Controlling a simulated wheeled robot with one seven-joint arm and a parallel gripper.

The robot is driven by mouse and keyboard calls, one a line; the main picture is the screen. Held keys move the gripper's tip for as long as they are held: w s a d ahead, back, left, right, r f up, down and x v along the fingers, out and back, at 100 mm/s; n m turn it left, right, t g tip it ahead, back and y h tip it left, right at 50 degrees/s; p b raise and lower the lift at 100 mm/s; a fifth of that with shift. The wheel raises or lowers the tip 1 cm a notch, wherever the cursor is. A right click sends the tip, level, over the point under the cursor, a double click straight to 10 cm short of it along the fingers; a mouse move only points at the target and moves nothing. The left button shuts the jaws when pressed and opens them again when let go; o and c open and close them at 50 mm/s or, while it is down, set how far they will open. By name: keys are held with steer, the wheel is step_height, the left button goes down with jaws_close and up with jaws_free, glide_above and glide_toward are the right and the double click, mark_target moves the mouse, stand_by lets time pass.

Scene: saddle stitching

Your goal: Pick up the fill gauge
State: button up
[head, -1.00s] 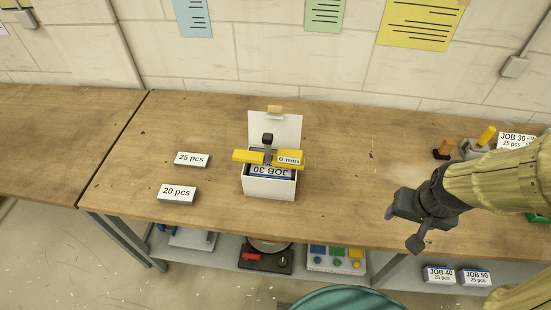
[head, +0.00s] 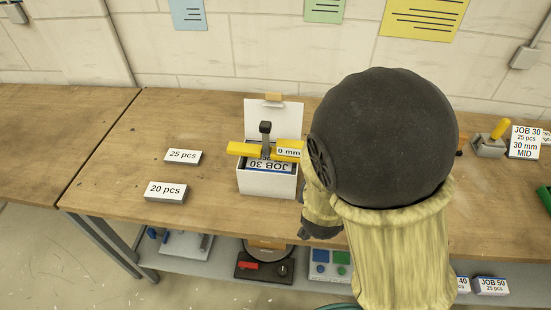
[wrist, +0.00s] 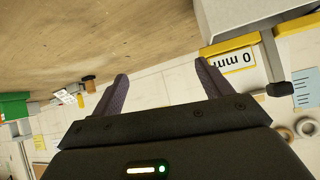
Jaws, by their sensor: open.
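The fill gauge, a yellow bar with a dark upright handle and a "0 mm" label, lies across the top of an open white box (head: 265,183) on the bench. Its left yellow arm (head: 243,149) is clear in the head view; its right end is partly covered by my arm. In the wrist view the gauge (wrist: 238,42) shows at upper right, label upside down, beside the right finger. My gripper (wrist: 162,68) is open and empty, apart from the gauge. In the head view only a dark part of it shows, right of the box.
A "JOB 30" stack (head: 270,166) is in the box, whose lid (head: 272,118) stands open behind. Cards "25 pcs" (head: 183,156) and "20 pcs" (head: 166,192) lie left. A yellow-handled tool (head: 489,148) stands right. The bench's left part is free.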

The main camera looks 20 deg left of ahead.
mark_target(289, 148)
steer(key=s+a+n+t+y+b, duration=0.2)
steer(key=s+a+t+b, duration=0.3)
steer(key=a, duration=0.5)
steer(key=shift+s+r+t+b, duration=0.4)
steer(key=shift+s+t, duration=0.1)
steer(key=shift+t, duration=0.6)
steer(key=shift+w, duration=0.1)
steer(key=w, duration=0.3)
steer(key=w+a+p, duration=0.1)
steer(key=w, duration=0.3)
steer(key=w+a+p, duration=0.1)
steer(key=w, duration=0.3)
steer(key=shift+w+a, duration=0.1)
steer(key=shift+w, duration=0.05)
steer(key=shift+w+a+f, duration=0.1)
steer(key=shift+w, duration=0.2)
steer(key=shift+w+a+f+p, duration=0.15)
steer(key=shift+w+p, duration=0.3)
steer(key=shift+w, duration=0.85)
steer(key=shift+w+a+f+p, duration=0.1)
steer(key=shift+w+a+p, duration=0.25)
steer(key=shift+w, duration=0.95)
steer(key=shift+d+r, duration=0.1)
